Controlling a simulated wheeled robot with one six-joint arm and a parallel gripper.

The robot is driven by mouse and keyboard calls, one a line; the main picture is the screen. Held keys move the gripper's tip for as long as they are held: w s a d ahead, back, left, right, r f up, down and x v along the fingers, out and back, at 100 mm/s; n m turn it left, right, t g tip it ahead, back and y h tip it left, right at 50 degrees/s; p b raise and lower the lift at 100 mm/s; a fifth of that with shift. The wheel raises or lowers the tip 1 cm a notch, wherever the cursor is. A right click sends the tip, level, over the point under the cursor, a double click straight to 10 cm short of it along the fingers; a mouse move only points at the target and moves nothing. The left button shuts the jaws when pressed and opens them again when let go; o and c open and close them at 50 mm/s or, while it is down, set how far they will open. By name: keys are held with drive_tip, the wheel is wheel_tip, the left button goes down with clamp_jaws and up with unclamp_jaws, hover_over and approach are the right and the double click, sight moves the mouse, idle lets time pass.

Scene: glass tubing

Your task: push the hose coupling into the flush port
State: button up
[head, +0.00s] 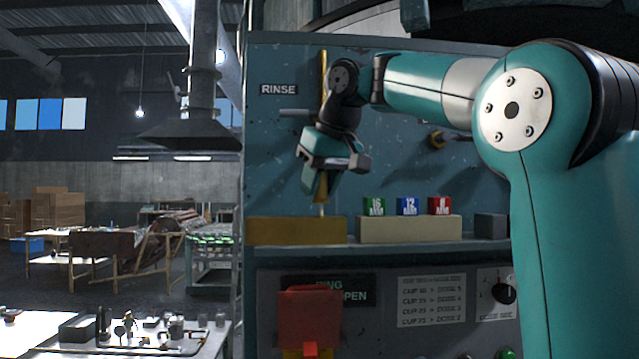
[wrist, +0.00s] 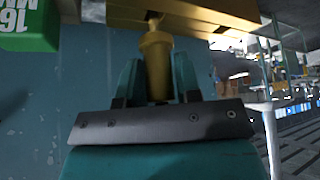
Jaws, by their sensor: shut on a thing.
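My gripper (head: 322,178) points down in front of the teal panel, above the left end of the shelf. In the wrist view its two teal fingers are shut on the brass hose coupling (wrist: 156,62), one on each side. The coupling's narrow tip (wrist: 153,22) points at a yellow-brass block (wrist: 205,14). This block (head: 285,231) sits on the shelf in the head view, and the coupling's lower end (head: 321,198) shows just above it. The tip looks in line with the block and at or very near its face; I cannot tell whether it has entered.
A RINSE label (head: 278,89) and a vertical yellow strip (head: 323,70) are on the panel. A cream block (head: 410,229) bears green, blue and red size blocks. A red box (head: 309,313) is below the shelf.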

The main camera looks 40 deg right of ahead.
drive_tip(key=shift+f+b, duration=1)
drive_tip(key=shift+f, duration=0.15)
drive_tip(key=o, duration=1)
drive_tip(key=shift+r, duration=0.2)
